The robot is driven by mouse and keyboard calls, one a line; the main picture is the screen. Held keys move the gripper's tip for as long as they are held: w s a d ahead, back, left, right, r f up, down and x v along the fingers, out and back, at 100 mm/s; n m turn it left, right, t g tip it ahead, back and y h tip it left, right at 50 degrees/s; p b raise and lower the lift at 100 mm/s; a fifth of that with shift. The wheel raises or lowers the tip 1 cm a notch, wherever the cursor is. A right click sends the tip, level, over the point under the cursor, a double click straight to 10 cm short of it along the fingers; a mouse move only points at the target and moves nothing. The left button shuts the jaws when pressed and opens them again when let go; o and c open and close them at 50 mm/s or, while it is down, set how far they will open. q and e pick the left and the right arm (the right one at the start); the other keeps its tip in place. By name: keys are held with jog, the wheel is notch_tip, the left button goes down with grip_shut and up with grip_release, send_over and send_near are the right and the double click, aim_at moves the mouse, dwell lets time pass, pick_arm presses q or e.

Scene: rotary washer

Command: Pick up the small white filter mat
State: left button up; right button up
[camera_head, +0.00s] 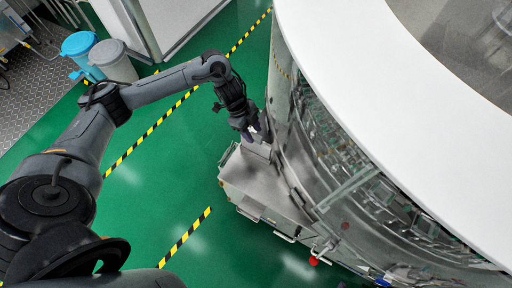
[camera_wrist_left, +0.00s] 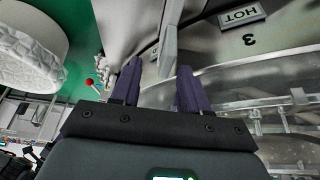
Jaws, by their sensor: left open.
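My left gripper (camera_head: 254,135) is at the near side of the washer, just above the steel ledge at its foot. In the left wrist view its two dark purple fingers (camera_wrist_left: 158,68) stand apart with nothing visible between them. A white round piece with a bumpy side (camera_wrist_left: 32,50) shows at the upper left of that view, off to the side of the fingers. I cannot tell whether it is the filter mat. No small white mat can be made out for certain in the head view. My right gripper is not in view.
The rotary washer (camera_head: 400,110) with its white top fills the right. Its steel ledge (camera_head: 258,184) sticks out below my gripper. A label reading HOT (camera_wrist_left: 242,17) is close to the fingers. Blue (camera_head: 79,46) and grey (camera_head: 112,60) bins stand upper left. Green floor is open.

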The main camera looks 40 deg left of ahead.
aim_at(255, 135)
pick_arm(q)
jog(key=x, duration=0.1)
jog(key=b+x, duration=0.1)
jog(key=x, duration=0.3)
jog(key=shift+w+a, duration=0.15)
jog(key=shift+w, duration=0.2)
jog(key=shift+f+b, duration=0.25)
jog(key=shift+b, duration=0.05)
jog(key=shift+c, duration=0.3)
grip_shut()
